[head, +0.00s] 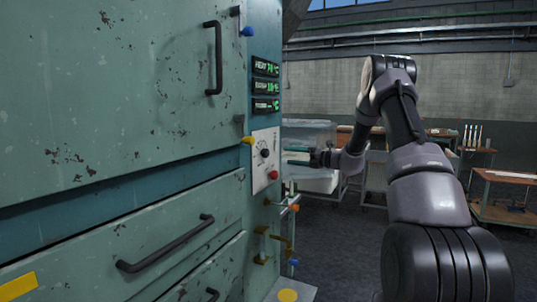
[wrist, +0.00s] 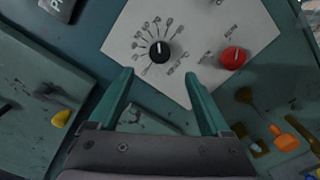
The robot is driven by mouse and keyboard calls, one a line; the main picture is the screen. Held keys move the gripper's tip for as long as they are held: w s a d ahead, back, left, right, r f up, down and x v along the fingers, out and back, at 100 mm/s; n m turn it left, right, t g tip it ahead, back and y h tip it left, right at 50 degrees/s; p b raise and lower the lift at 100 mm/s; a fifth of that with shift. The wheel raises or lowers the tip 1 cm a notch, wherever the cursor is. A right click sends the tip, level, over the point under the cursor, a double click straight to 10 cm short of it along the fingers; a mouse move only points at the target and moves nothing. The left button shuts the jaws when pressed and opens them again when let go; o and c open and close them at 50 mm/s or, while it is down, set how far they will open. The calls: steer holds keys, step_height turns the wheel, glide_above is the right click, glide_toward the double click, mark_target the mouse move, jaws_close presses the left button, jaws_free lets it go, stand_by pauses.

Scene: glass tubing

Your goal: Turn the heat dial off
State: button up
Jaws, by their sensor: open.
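A white control plate (head: 259,175) is fixed to the teal oven's side panel. It carries a round black dial (head: 265,153) with a ring of markings and a white pointer line. In the wrist view the black dial (wrist: 158,52) lies just beyond my fingertips, roughly centred between them. Its lettering is too small to read. A red knob (wrist: 233,58) sits on the same plate, right of the dial in the wrist view. My gripper (head: 308,158) is open and empty, facing the plate; its teal fingers (wrist: 160,82) appear apart from the dial.
Lit displays (head: 265,86) sit above the plate, the top one reading HEAT. A yellow knob (head: 248,140) is close to the plate's left edge. Orange and yellow handles (head: 280,238) stick out below. Door handles (head: 165,245) project at left. Tables and a tub (head: 310,135) stand behind.

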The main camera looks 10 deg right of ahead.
mark_target(268, 153)
steer(key=x, duration=1)
steer(key=shift+w+a, duration=0.2)
steer(key=shift+a, duration=0.1)
jaws_close()
